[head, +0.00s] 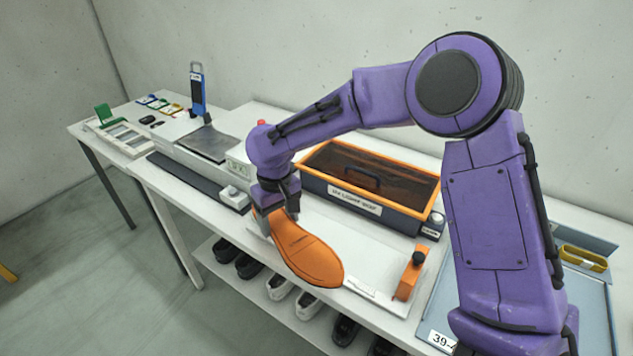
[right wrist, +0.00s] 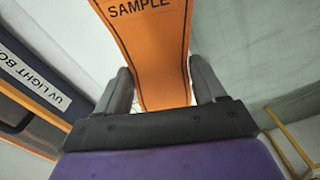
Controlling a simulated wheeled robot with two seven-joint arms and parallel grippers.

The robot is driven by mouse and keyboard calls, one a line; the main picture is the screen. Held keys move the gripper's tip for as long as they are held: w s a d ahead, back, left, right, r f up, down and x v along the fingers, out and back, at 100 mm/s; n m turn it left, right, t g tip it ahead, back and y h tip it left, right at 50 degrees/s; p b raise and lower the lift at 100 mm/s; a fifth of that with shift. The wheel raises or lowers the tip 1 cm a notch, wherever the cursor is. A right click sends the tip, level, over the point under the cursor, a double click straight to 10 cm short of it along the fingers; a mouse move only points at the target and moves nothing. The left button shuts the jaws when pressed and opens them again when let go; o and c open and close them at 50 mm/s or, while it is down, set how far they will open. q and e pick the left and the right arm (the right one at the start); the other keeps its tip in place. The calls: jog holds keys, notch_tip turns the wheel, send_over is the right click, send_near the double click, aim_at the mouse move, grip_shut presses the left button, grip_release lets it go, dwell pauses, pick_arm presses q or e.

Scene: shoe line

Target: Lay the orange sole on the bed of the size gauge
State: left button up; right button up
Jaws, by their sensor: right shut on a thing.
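The orange sole (head: 307,253) hangs from my right gripper (head: 276,212), which is shut on one end of it. In the right wrist view the sole (right wrist: 155,45), marked "SAMPLE", lies between the two fingers of the gripper (right wrist: 160,82). In the head view the size gauge is a white bed (head: 365,263) with an orange upright stop (head: 408,277) at its right end. The sole is in front of the bed and hides part of it; its exact height over the bed cannot be told. My left gripper is not in view.
An orange-rimmed UV light box (head: 345,203) stands behind the gauge. A blue-grey tray (head: 596,290) with a yellow piece (head: 583,258) is at the right. A dark strip (head: 190,178) lies to the left. Several shoes sit on the shelf (head: 262,290) below.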

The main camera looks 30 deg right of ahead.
jog(key=d+r+n+p, duration=0.2)
jog(key=d+r+p, duration=0.1)
jog(key=d+p, duration=0.3)
pick_arm(q)
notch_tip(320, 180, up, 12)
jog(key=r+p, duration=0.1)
jog(key=p, duration=0.2)
pick_arm(e)
jog(key=n+b, duration=0.1)
jog(key=n, duration=0.1)
send_over(319, 235)
jog(key=shift+f, duration=1.9)
notch_tip(319, 235, down, 5)
jog(key=b, duration=0.6)
jog(key=shift+a+f, duration=0.1)
jog(key=shift+f+b, duration=0.3)
jog(key=shift+f, duration=0.6)
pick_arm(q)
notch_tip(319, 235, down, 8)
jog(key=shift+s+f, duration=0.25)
pick_arm(e)
jog(key=o, duration=1.3)
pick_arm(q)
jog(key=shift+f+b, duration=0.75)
pick_arm(e)
notch_tip(319, 235, up, 11)
jog(key=shift+f, duration=0.2)
